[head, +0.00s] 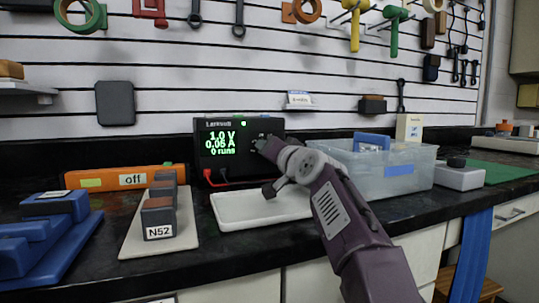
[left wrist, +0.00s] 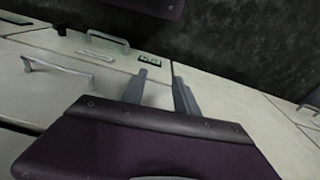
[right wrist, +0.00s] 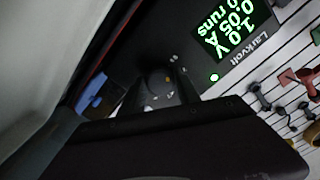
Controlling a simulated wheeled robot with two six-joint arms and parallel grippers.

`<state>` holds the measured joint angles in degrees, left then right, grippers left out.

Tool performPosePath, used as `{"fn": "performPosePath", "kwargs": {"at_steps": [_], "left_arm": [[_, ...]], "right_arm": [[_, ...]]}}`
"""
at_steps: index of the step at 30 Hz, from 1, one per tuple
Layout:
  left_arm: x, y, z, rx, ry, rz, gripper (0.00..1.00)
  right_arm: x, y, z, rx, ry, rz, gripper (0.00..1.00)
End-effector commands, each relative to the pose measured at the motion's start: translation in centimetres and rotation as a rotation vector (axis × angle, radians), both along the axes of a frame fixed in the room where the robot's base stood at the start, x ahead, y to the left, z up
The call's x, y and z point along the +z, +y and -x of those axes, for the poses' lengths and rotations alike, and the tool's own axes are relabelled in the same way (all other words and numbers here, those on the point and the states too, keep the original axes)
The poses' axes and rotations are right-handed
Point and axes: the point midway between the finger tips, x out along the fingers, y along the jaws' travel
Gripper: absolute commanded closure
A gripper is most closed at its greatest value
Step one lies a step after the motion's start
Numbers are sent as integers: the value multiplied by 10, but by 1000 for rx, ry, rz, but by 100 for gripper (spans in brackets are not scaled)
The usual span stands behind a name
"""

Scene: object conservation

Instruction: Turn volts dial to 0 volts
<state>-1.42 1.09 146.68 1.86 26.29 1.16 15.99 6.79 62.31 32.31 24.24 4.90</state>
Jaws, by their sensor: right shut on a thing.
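The black Larkvolt power supply (head: 224,172) stands at the back of the bench. Its green display (head: 220,142) reads 1.0 V, 0.05 A and 0 runs. It also shows rotated in the right wrist view (right wrist: 230,28). My right gripper (head: 262,146) is at the right side of the supply's front panel, shut on a dark knob (right wrist: 158,78). The fingers and arm hide most of the knobs, and I cannot read the held knob's label. My left gripper (left wrist: 160,76) is open and empty, low in front of the cabinets, outside the head view.
A white tray (head: 236,221) lies in front of the supply. Left of it are a board with dark blocks marked N52 (head: 159,222) and an orange bar reading off (head: 120,178). A clear bin (head: 410,178) stands right.

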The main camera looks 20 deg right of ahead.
Motion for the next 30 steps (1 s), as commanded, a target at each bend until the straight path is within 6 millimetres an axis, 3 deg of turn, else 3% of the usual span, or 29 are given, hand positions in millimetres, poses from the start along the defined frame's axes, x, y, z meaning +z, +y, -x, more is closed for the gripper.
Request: {"fn": "performPosePath", "kwargs": {"at_steps": [23,24,26,30], "left_arm": [[-4,0,0,0,0,0,64],[-4,0,0,0,0,0,64],[-4,0,0,0,0,0,64],[-4,0,0,0,0,0,64]], "right_arm": [[-3,0,-1,3,14,93,100],[-4,0,-1,3,14,93,56],[-3,0,-1,3,13,93,40],[-2,0,-1,2,10,94,40]]}}
